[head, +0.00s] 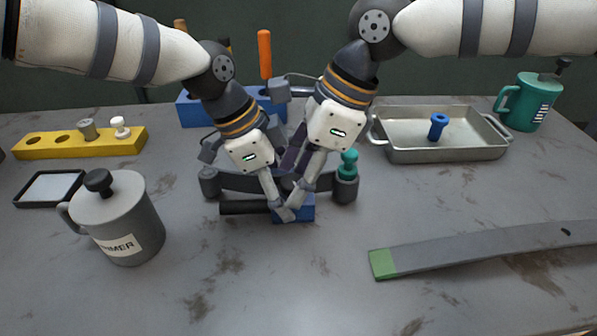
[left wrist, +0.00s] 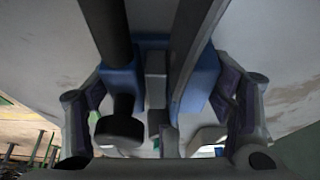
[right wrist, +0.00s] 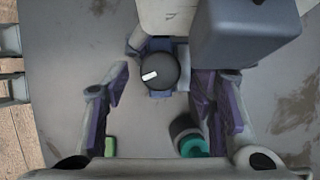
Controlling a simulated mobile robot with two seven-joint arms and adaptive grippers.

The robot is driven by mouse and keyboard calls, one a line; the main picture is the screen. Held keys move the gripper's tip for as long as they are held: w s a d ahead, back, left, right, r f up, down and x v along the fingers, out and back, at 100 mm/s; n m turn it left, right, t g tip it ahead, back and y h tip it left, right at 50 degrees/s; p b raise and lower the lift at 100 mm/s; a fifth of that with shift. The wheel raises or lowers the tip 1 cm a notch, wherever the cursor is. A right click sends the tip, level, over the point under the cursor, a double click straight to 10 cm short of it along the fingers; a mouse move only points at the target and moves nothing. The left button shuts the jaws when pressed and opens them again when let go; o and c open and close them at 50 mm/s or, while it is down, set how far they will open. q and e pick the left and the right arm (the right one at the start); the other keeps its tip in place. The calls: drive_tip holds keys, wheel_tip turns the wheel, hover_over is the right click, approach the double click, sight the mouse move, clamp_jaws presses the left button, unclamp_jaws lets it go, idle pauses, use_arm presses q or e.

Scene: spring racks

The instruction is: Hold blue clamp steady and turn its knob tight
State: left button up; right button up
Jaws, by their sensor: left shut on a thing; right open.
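The blue clamp (head: 293,212) sits low at the middle of the table, mostly hidden by both grippers. My left gripper (head: 280,208) is shut on it. In the left wrist view its blue body (left wrist: 205,75) lies between the fingers, with a black knob (left wrist: 120,130) at one side. My right gripper (head: 297,200) is close beside the left one, its fingers hard to separate there. In the right wrist view its fingers are apart, with a round black knob with a white mark (right wrist: 158,72) between and ahead of them. Contact with the knob cannot be told.
A dark curved bar (head: 235,181) runs behind the clamp, with a teal-topped piece (head: 348,163) at its right. A grey mug (head: 125,220) stands left. A long grey strip with a green end (head: 470,252) lies right. A metal tray (head: 430,150) stands behind. The front middle is clear.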

drive_tip(key=c, duration=1.1)
drive_tip(key=shift+s+m+t, duration=0.1)
drive_tip(key=shift+m+t, duration=0.3)
drive_tip(key=shift+m, duration=0.4)
drive_tip(key=shift+c, duration=0.2)
drive_tip(key=o, duration=1.1)
drive_tip(key=shift+o, duration=0.2)
drive_tip(key=v, duration=1.2)
